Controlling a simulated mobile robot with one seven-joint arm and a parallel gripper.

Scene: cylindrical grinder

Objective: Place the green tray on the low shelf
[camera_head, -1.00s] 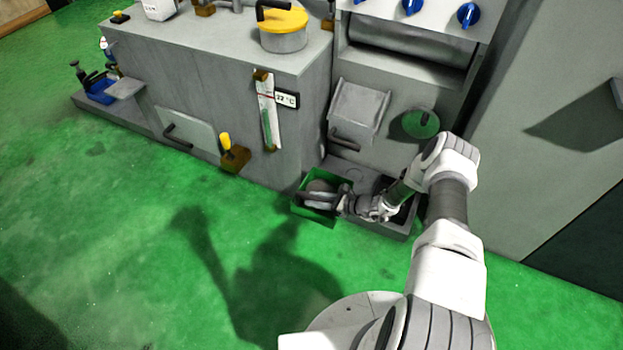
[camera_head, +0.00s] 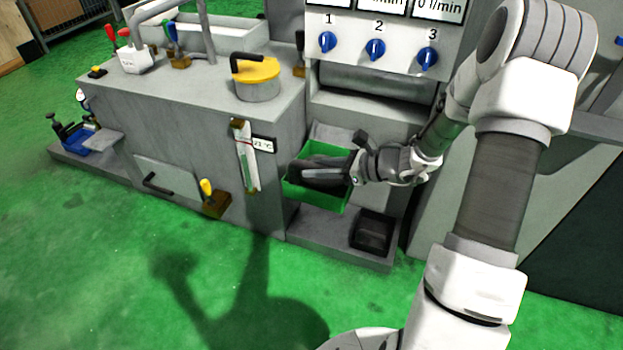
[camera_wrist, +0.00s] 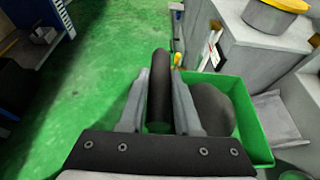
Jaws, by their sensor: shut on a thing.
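The green tray (camera_head: 330,199) hangs in the air in front of the grey machine, above a low grey ledge (camera_head: 318,232). My gripper (camera_head: 303,173) reaches in from the right over the tray. In the wrist view, my gripper (camera_wrist: 161,80) is shut with a dark bar (camera_wrist: 160,95) between its fingers, which looks like the tray's handle. The green tray (camera_wrist: 252,125) lies below and right of the fingers, looking roughly level, with a grey rounded thing (camera_wrist: 212,108) inside. My fingers hide part of the tray.
A black open bin (camera_head: 372,230) stands on the ledge's right part; the ledge left of it is bare. A grey cabinet with a yellow-lidded pot (camera_head: 257,80) stands left. A yellow-handled lever (camera_head: 208,192) sticks out low. Another low ledge at far left holds a blue vise (camera_head: 78,138).

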